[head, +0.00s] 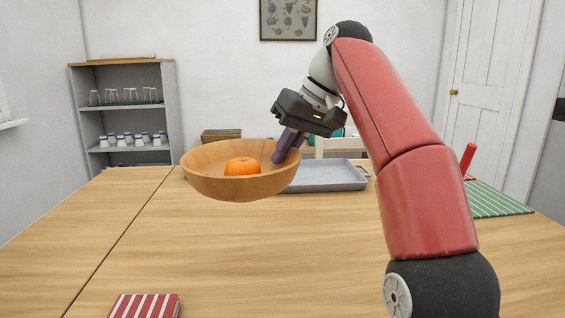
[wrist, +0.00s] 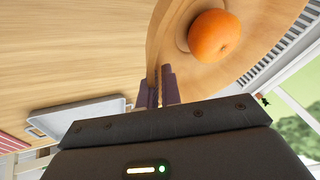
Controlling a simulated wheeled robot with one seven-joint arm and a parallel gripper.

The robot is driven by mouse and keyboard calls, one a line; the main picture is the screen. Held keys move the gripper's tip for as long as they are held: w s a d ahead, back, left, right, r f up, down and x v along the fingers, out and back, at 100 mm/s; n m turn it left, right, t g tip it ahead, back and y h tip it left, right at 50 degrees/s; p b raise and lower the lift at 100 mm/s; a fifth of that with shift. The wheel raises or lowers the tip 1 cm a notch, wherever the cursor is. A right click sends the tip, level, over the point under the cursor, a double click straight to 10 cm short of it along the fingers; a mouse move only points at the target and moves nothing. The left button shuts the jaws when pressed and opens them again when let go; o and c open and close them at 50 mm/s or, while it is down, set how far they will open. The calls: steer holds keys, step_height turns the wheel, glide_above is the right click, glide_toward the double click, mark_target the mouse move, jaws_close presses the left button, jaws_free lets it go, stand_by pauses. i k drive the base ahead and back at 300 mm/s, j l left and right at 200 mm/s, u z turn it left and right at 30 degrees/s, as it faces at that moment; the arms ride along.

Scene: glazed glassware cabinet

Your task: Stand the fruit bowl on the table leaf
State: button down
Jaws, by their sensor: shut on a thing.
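The wooden fruit bowl (head: 225,187) is in the air above the table, with an orange (head: 242,166) inside it. My gripper (head: 282,152) is shut on the bowl's right rim in the head view. In the wrist view the fingers (wrist: 162,88) pinch the rim of the bowl (wrist: 265,60), and the orange (wrist: 214,36) lies inside. The bowl looks near level. A seam runs along the wooden table; the part left of it, apparently the table leaf (head: 70,225), is bare. The bowl hangs right of the seam in the picture.
A grey tray (head: 330,177) lies on the table behind and right of the bowl. A red striped item (head: 144,306) lies at the near edge. A green striped mat (head: 495,200) is at the right. A shelf with glasses (head: 125,97) stands at the back left.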

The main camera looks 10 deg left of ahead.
mark_target(105, 200)
steer(key=k+j, duration=0.15)
steer(key=j, duration=0.2)
steer(key=k+j, duration=0.1)
steer(key=j, duration=0.2)
steer(key=k+j+z, duration=0.1)
steer(key=j, duration=0.3)
steer(key=k+j+z, duration=0.1)
steer(key=j, duration=0.25)
steer(key=k+j, duration=0.1)
steer(key=j, duration=0.25)
steer(key=k+j+z, duration=0.15)
steer(key=j, duration=0.25)
steer(key=k+j+z, duration=0.1)
steer(key=j, duration=0.25)
steer(key=k+j+z, duration=0.1)
steer(key=j, duration=0.2)
steer(key=j+z, duration=0.3)
steer(key=j, duration=0.8)
steer(key=j+z, duration=0.3)
steer(key=j, duration=0.8)
steer(key=i+j, duration=0.15)
steer(key=j, duration=0.35)
steer(key=i+j+z, duration=0.15)
steer(key=j, duration=0.9)
steer(key=k+j, duration=0.2)
steer(key=k+z, duration=0.05)
steer(key=k, duration=0.05)
